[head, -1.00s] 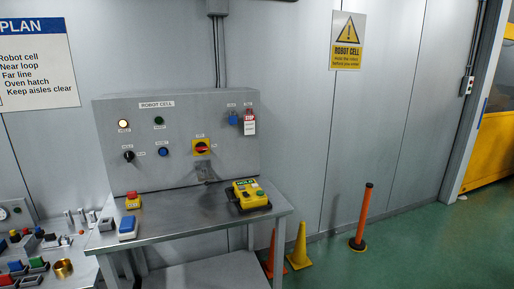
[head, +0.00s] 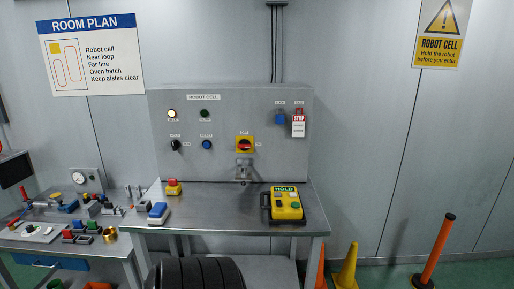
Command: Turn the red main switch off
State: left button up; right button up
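The red main switch (head: 245,146) is a red rotary knob on a yellow square plate, low on the right half of the grey robot cell panel (head: 228,170). The knob's red handle looks roughly level; its marked position is too small to read. A small metal hasp or bracket (head: 243,170) is on the panel just below it. Neither of my grippers is in view.
The metal bench (head: 228,216) under the panel carries a yellow HOLD box (head: 286,204), a red-topped button box (head: 173,187) and a blue-topped box (head: 158,212).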

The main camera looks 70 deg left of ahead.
aim_at(244, 145)
jog(key=u, duration=0.7)
jog(key=i, duration=0.85)
jog(key=u, duration=0.95)
